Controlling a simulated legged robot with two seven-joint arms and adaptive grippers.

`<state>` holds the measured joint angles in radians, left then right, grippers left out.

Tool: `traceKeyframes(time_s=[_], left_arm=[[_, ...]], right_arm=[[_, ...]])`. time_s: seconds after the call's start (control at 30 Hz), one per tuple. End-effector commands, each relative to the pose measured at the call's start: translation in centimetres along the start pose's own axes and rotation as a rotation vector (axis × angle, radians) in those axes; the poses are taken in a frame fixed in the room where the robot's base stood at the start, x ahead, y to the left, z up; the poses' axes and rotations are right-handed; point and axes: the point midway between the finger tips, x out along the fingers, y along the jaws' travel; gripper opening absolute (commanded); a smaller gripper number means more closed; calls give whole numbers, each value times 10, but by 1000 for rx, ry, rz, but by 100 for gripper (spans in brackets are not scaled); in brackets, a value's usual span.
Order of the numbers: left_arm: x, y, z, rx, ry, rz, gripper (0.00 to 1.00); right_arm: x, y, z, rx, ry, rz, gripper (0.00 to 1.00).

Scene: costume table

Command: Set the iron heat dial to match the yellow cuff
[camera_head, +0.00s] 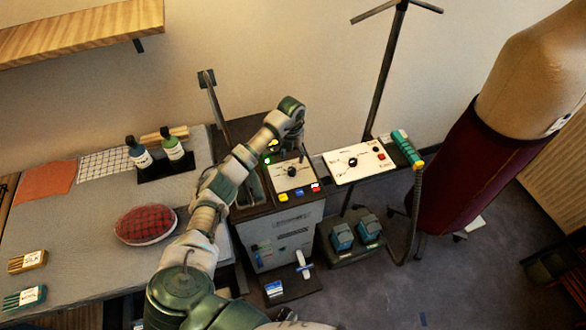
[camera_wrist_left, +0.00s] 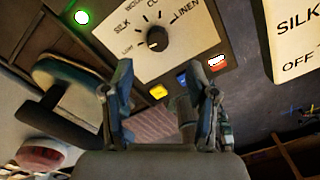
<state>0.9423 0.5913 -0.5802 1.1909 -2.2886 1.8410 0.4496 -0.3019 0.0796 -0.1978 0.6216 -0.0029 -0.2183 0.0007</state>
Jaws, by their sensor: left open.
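The heat dial is a black knob (camera_head: 292,171) on a cream panel on top of a grey cabinet. In the left wrist view the knob (camera_wrist_left: 157,45) sits among labels including SILK and LINEN; I cannot tell surely which one it points at. My left gripper (camera_wrist_left: 163,106) is open and empty, its fingers apart, with the knob beyond the fingertips and not between them. In the head view the arm's end hangs just above the panel. A yellow band (camera_head: 418,166) shows at the lower end of a teal handle; I cannot tell whether it is the cuff. My right gripper is out of view.
Yellow (camera_wrist_left: 158,91), blue (camera_wrist_left: 182,78) and red-white (camera_wrist_left: 216,61) buttons line the panel's edge. A green light (camera_wrist_left: 82,17) glows at its corner. A second dial panel (camera_head: 345,170) stands to the right on a pole.

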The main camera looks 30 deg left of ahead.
Motion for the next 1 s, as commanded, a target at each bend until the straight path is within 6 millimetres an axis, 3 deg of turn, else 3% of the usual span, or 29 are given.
traceKeyframes(time_s=[0.2,0.4,0.8,1.0], left_arm=[[50,-1,-1,1,3,-2,58],[76,-2,0,1,1,-2,58],[84,-1,0,2,-1,-2,58],[84,-1,0,2,-1,-2,8]], right_arm=[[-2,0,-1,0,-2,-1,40],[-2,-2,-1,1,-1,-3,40],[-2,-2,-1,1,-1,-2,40],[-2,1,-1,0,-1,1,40]])
